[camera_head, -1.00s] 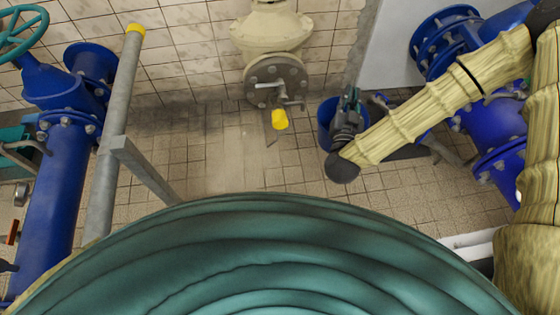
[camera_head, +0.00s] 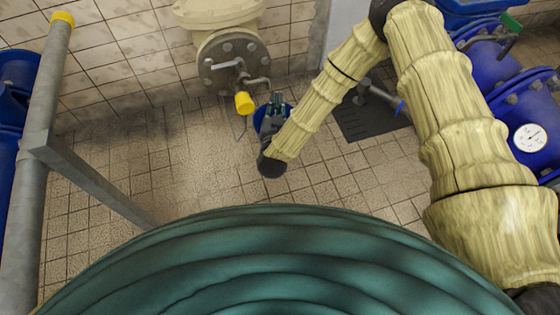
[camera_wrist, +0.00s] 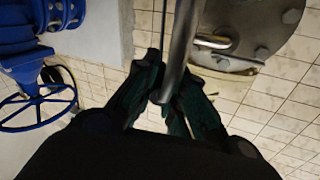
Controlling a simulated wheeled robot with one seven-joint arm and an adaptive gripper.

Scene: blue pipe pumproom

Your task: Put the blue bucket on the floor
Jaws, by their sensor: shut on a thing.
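In the head view the blue bucket (camera_head: 261,117) is at the middle, mostly hidden behind my gripper. Only part of its blue wall shows, beside and behind the fingers. My gripper (camera_head: 277,101) is shut on it. In the wrist view my dark green fingertips (camera_wrist: 167,97) close around a grey metal bar, and the bucket's body cannot be made out there. I cannot tell whether the bucket's base touches the tiled floor (camera_head: 185,165).
A flanged valve (camera_head: 232,62) with a yellow-capped tap (camera_head: 244,103) stands just left of the bucket. A grey railing (camera_head: 42,150) is at left. Blue pipework with a gauge (camera_head: 529,138) is at right. A dark floor grate (camera_head: 375,118) lies right. Tiles left of the bucket are clear.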

